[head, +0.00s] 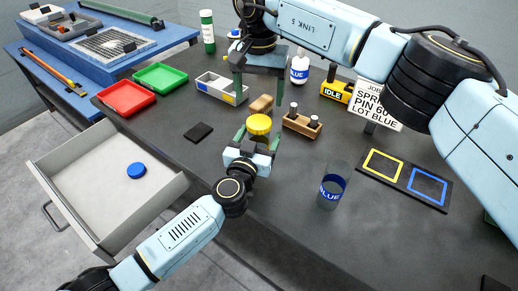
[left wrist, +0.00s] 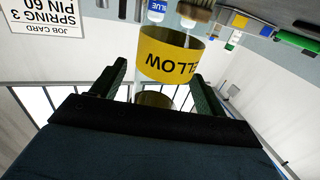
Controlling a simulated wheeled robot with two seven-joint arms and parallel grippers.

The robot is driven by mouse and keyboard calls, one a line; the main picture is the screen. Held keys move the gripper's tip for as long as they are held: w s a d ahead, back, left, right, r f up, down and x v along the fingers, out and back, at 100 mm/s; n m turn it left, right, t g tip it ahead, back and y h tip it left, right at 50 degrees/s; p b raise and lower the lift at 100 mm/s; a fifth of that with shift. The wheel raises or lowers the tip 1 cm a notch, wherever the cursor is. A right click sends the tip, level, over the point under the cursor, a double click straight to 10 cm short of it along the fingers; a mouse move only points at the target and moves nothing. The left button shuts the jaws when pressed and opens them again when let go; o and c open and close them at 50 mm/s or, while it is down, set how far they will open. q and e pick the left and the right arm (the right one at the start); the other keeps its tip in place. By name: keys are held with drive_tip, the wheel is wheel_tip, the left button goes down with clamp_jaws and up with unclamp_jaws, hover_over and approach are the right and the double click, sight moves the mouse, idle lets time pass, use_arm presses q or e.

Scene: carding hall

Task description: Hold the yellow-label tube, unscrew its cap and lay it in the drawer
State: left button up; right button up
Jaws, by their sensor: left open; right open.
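The yellow-label tube (left wrist: 172,55) stands between the spread fingers of my left gripper (left wrist: 160,88) in the left wrist view. Its label reads upside down there, and gaps show beside it. In the head view its yellow cap (head: 259,124) shows just beyond my left gripper (head: 256,141); most of the tube below is hidden. My right gripper (head: 259,92) is open and empty, fingers down, above and apart from the cap. The drawer (head: 95,193) is pulled out at the left. A blue cap (head: 137,170) lies in it.
A clear blue-label tube (head: 332,188) stands uncapped on the table at right, near a mat (head: 402,182) with yellow and blue squares. Red (head: 126,97) and green (head: 160,78) trays, a white bin (head: 214,88), a dark pad (head: 198,131) and a wooden holder (head: 302,125) stand around.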

use_arm(q)
drive_tip(key=shift+w+d, duration=0.1)
drive_tip(key=shift+w, duration=0.15)
